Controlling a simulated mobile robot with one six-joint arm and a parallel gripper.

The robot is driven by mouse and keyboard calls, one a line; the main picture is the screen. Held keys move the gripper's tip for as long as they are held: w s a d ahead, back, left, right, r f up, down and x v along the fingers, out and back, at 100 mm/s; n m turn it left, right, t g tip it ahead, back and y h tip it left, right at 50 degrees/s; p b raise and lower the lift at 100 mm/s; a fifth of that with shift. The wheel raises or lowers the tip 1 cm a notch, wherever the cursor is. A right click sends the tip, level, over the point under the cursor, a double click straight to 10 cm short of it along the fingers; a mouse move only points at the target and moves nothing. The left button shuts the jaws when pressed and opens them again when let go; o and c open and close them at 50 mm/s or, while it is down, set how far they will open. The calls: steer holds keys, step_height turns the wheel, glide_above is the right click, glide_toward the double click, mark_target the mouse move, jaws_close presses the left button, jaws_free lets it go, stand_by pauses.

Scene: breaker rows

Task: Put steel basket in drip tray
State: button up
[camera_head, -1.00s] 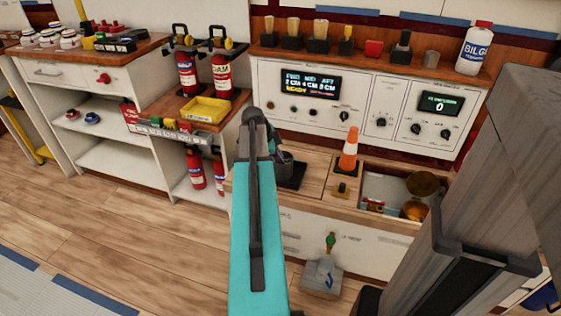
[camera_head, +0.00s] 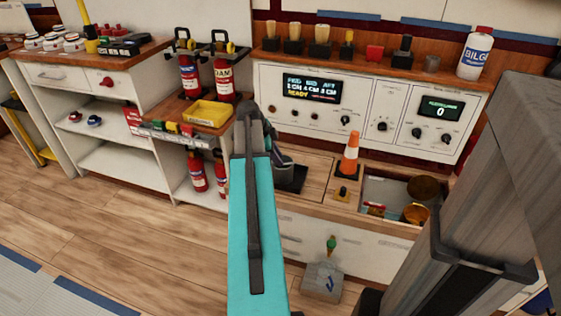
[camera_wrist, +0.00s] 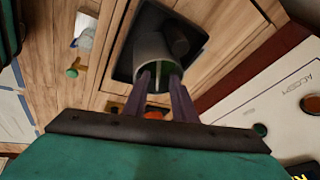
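The steel basket (camera_wrist: 152,52) is a grey open cylinder in the wrist view, with a dark part at its side. It also shows in the head view (camera_head: 284,165), partly hidden by my arm. My gripper (camera_wrist: 160,82) has its two dark fingers at opposite sides of the basket's rim, closed on it. The basket is over the black square drip tray (camera_wrist: 125,68), which lies on the wooden counter and also shows in the head view (camera_head: 296,180). I cannot tell whether the basket's base touches the tray.
An orange cone (camera_head: 350,155) stands right of the tray, beside an open sink well (camera_head: 378,192). A control panel (camera_head: 390,112) rises behind the counter. A yellow tray (camera_head: 207,113) and fire extinguishers (camera_head: 190,75) are at the left.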

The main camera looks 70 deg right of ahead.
steer(key=p+v, duration=0.1)
steer(key=v, duration=0.6)
steer(key=shift+r, duration=0.15)
steer(key=shift+a, duration=0.15)
stand_by(0.4)
steer(key=w+a+f+n+t+y, duration=0.1)
steer(key=w+a+f+n, duration=0.6)
steer(key=a+f, duration=0.4)
steer(key=w+a+f+n+y, duration=0.1)
steer(key=w+a+f+n, duration=0.3)
steer(key=w+a+f, duration=0.55)
steer(key=a+f+n+y, duration=0.1)
steer(key=a+f+n, duration=0.4)
steer(key=a, duration=0.5)
steer(key=a+f+n, duration=0.4)
steer(key=a+f, duration=0.4)
steer(key=a, duration=0.2)
steer(key=s+a+f+n+g, duration=0.1)
steer(key=s+a+f+n, duration=0.2)
steer(key=a, duration=0.4)
steer(key=s+a+f+n, duration=0.4)
steer(key=s+a+f, duration=0.1)
steer(key=s+a, duration=0.2)
steer(key=s+a+f+n+g, duration=0.1)
steer(key=s+a+f+n, duration=0.3)
steer(key=s+a, duration=0.2)
steer(key=a, duration=0.2)
steer(key=shift+a+g+y, duration=0.3)
steer(key=shift+a+y, duration=0.1)
